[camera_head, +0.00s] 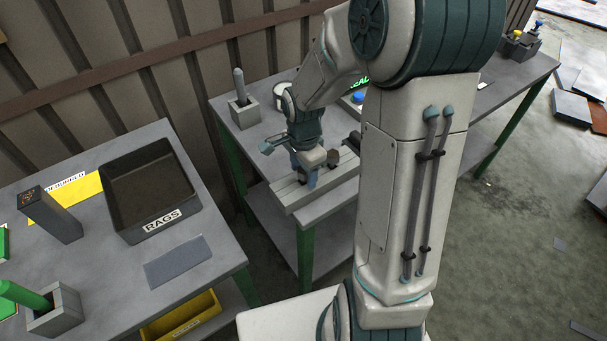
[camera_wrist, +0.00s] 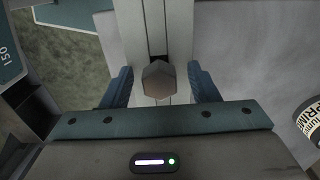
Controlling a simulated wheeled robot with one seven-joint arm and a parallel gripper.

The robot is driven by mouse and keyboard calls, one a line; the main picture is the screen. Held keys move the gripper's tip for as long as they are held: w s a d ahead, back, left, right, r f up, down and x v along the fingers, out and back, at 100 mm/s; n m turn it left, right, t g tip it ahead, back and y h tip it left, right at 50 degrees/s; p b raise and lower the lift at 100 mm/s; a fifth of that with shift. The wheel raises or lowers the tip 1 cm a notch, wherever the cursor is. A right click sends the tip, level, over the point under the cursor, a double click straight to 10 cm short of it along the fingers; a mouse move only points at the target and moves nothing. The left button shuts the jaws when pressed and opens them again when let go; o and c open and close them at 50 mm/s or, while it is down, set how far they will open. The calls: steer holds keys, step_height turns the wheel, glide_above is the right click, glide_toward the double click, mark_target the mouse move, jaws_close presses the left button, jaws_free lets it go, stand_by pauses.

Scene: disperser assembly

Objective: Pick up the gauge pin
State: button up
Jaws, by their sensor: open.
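A slotted light grey block (camera_head: 325,183) lies at the front of the far bench; it also shows in the wrist view (camera_wrist: 180,40). A small grey-brown piece with a faceted end (camera_wrist: 159,79), which looks like the gauge pin, stands at its slot. My gripper (camera_wrist: 161,88) is open, with one blue finger on each side of this piece and a visible gap to both. In the head view my gripper (camera_head: 310,174) is low over the block, and I cannot make out the piece between the fingers. The lower part of the piece is hidden.
A grey rod in a square holder (camera_head: 244,113) stands at the bench's back left. A small dark brown piece (camera_head: 333,158) is on the block right of my gripper. A printed can (camera_wrist: 310,122) is at the wrist view's right edge. A black rags bin (camera_head: 150,192) sits on the left table.

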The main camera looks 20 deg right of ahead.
jaws_close()
steer(key=shift+r, duration=0.1)
